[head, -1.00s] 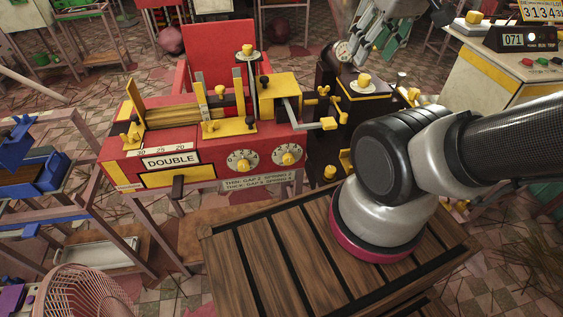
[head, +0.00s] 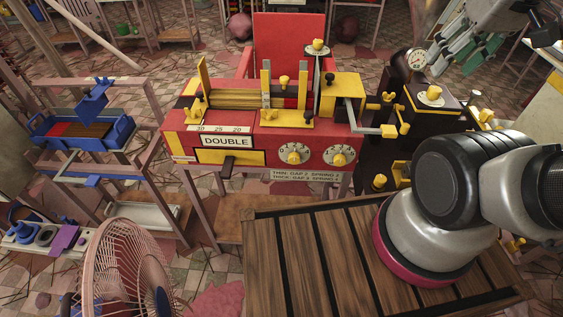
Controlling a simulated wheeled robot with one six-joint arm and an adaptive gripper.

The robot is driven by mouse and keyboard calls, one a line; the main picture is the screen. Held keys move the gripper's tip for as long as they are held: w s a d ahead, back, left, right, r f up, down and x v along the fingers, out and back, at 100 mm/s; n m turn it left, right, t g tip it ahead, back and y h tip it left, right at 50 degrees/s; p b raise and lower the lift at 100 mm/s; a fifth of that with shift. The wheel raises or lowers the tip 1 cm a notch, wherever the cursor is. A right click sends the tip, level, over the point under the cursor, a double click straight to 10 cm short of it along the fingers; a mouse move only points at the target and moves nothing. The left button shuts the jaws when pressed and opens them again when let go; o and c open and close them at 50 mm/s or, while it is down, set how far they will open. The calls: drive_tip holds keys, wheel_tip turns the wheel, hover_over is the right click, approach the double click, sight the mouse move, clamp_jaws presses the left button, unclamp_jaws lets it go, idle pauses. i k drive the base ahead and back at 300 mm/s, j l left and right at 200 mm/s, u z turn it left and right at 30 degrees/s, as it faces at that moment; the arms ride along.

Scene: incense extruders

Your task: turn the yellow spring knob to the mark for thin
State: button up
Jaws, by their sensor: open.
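A red extruder labelled DOUBLE (head: 226,142) stands ahead of me. Its front carries two white dials with yellow knobs, a left dial knob (head: 294,154) and a right dial knob (head: 340,156). I cannot tell from the dials' markings which is the spring knob. A sign (head: 306,175) below them gives THIN and THICK lines with gap and spring numbers, too small to read surely. My gripper (head: 462,70) is open and empty at the upper right, above the dark machine, well away from both dials. Its fingers show green pads.
A dark machine (head: 448,118) with yellow knobs and a gauge stands right of the extruder. A slatted wooden top (head: 300,262) lies in front, under my arm. A pink fan (head: 122,265) and a blue tray rack (head: 85,128) stand left. The space before the dials looks clear.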

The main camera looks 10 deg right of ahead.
sight(340, 160)
drive_tip(key=k+l+z, duration=0.3)
drive_tip(key=k+l, duration=0.45)
drive_tip(key=k+j, duration=0.05)
drive_tip(key=k, duration=0.05)
